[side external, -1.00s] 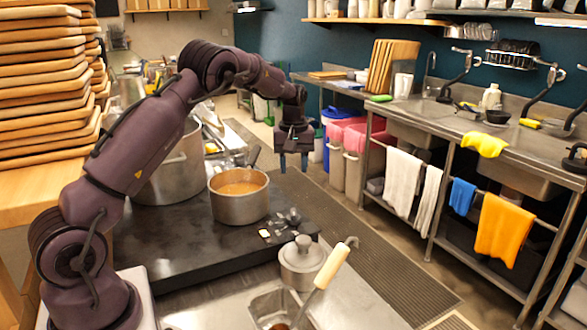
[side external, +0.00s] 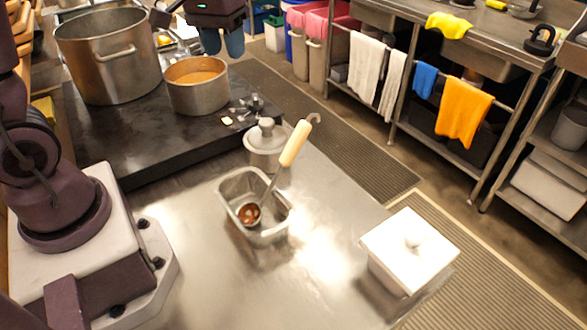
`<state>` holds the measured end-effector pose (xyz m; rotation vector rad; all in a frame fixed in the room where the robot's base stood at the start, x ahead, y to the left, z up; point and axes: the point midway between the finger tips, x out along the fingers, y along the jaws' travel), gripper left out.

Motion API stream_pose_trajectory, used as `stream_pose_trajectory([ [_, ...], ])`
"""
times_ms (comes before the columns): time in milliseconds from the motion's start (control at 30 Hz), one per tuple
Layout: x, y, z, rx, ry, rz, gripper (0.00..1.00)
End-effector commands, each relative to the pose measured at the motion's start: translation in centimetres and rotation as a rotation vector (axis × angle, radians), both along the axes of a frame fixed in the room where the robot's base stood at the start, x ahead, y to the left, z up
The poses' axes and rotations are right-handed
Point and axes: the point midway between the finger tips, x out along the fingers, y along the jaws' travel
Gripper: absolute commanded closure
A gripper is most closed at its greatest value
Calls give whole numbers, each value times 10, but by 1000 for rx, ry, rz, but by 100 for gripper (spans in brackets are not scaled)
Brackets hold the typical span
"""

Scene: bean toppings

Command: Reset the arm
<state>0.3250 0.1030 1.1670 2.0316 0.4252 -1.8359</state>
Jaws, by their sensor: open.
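My gripper (side external: 222,41) hangs at the top of the side external view, with its bluish fingers apart and nothing between them. It is above and slightly right of the saucepan of orange-brown beans (side external: 197,86), and appears clear of it. A ladle with a cream handle (side external: 295,143) leans in a small metal container (side external: 232,188), its bowl at the bottom with some reddish-brown sauce. The upper part of my arm is cut off by the frame.
A large steel pot (side external: 108,70) stands left of the saucepan on the dark stove (side external: 110,145). A grey lidded pot (side external: 262,150) stands behind the container. A white lidded box (side external: 408,250) sits at the counter's right edge. The counter (side external: 180,265) in front is clear.

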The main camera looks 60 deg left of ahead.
Motion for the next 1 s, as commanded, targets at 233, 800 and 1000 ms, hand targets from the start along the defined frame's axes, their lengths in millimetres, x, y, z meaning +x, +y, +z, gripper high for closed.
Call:
stream_pose_trajectory([
  [233,-74,-64,31,73,-151,-280,57],
  [800,-129,-103,59,165,-383,-453,57],
  [1000,-129,-103,59,165,-383,-453,57],
])
